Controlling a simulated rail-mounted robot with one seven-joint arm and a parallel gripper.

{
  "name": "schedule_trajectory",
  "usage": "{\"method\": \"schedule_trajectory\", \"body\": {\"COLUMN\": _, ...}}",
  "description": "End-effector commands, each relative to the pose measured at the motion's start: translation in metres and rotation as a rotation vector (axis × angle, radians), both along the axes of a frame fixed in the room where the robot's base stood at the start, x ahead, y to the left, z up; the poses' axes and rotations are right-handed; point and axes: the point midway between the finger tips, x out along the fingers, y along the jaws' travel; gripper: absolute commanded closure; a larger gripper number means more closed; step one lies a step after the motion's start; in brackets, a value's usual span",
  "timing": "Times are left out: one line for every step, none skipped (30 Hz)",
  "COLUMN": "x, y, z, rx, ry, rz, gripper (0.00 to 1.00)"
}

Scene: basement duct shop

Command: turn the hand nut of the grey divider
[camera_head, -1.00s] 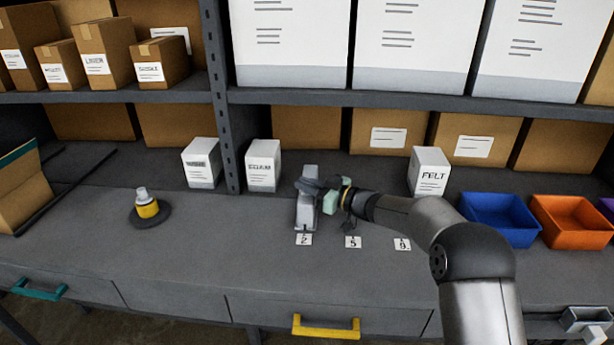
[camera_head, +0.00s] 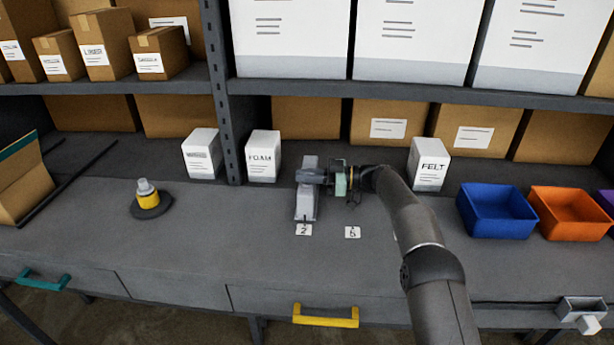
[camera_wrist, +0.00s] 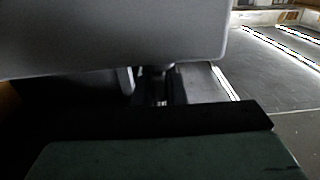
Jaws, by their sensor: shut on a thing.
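The grey divider (camera_head: 306,205) stands on the bench behind the tag marked 2 in the head view. My gripper (camera_head: 318,176) reaches it from the right, level with its upper part, and is shut there. The hand nut is hidden by my gripper in the head view, so I cannot see how far it is turned. In the wrist view a large grey surface fills the top, and a small shiny part (camera_wrist: 159,88) shows in the dark gap below it. I cannot tell for certain which part that is.
Number tags (camera_head: 304,230) lie in front. White boxes marked FOAM (camera_head: 263,158) and FELT (camera_head: 428,166) stand behind on either side. A blue bin (camera_head: 497,212) and orange bin (camera_head: 570,215) are at the right. A yellow-banded item (camera_head: 148,196) is at the left.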

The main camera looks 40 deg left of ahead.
Motion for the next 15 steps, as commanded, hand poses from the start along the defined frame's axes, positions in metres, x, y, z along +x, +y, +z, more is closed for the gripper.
{"method": "schedule_trajectory", "body": {"x": -0.0007, "y": 0.0004, "z": 0.0003, "rx": 0.002, "ry": 0.001, "rz": 0.003, "gripper": 1.0}}
{"method": "schedule_trajectory", "body": {"x": -0.0007, "y": 0.0004, "z": 0.0004, "rx": 0.002, "ry": 0.001, "rz": 0.004, "gripper": 1.0}}
{"method": "schedule_trajectory", "body": {"x": -0.0007, "y": 0.0004, "z": 0.0004, "rx": 0.002, "ry": 0.001, "rz": 0.004, "gripper": 1.0}}
{"method": "schedule_trajectory", "body": {"x": -0.0008, "y": 0.0003, "z": 0.0004, "rx": 0.002, "ry": 0.001, "rz": 0.005, "gripper": 1.0}}
{"method": "schedule_trajectory", "body": {"x": -0.0008, "y": 0.0003, "z": 0.0005, "rx": 0.002, "ry": 0.001, "rz": 0.005, "gripper": 1.0}}
{"method": "schedule_trajectory", "body": {"x": -0.0008, "y": 0.0003, "z": 0.0005, "rx": 0.002, "ry": 0.001, "rz": 0.005, "gripper": 1.0}}
{"method": "schedule_trajectory", "body": {"x": -0.0008, "y": 0.0003, "z": 0.0005, "rx": 0.002, "ry": 0.001, "rz": 0.004, "gripper": 1.0}}
{"method": "schedule_trajectory", "body": {"x": -0.0008, "y": 0.0003, "z": 0.0005, "rx": 0.002, "ry": 0.001, "rz": 0.004, "gripper": 1.0}}
{"method": "schedule_trajectory", "body": {"x": -0.0008, "y": 0.0003, "z": 0.0006, "rx": 0.002, "ry": 0.001, "rz": 0.004, "gripper": 1.0}}
{"method": "schedule_trajectory", "body": {"x": -0.0008, "y": 0.0003, "z": 0.0006, "rx": 0.002, "ry": 0.001, "rz": 0.004, "gripper": 1.0}}
{"method": "schedule_trajectory", "body": {"x": -0.0008, "y": 0.0003, "z": 0.0006, "rx": 0.002, "ry": 0.001, "rz": 0.004, "gripper": 1.0}}
{"method": "schedule_trajectory", "body": {"x": -0.0008, "y": 0.0003, "z": 0.0006, "rx": 0.002, "ry": 0.001, "rz": 0.004, "gripper": 0.81}}
{"method": "schedule_trajectory", "body": {"x": -0.0008, "y": 0.0003, "z": 0.0006, "rx": 0.002, "ry": 0.001, "rz": 0.004, "gripper": 0.72}}
{"method": "schedule_trajectory", "body": {"x": -0.0007, "y": 0.0004, "z": 0.0006, "rx": 0.002, "ry": 0.001, "rz": 0.004, "gripper": 0.67}}
{"method": "schedule_trajectory", "body": {"x": -0.0007, "y": 0.0004, "z": 0.0006, "rx": 0.002, "ry": 0.001, "rz": 0.004, "gripper": 0.67}}
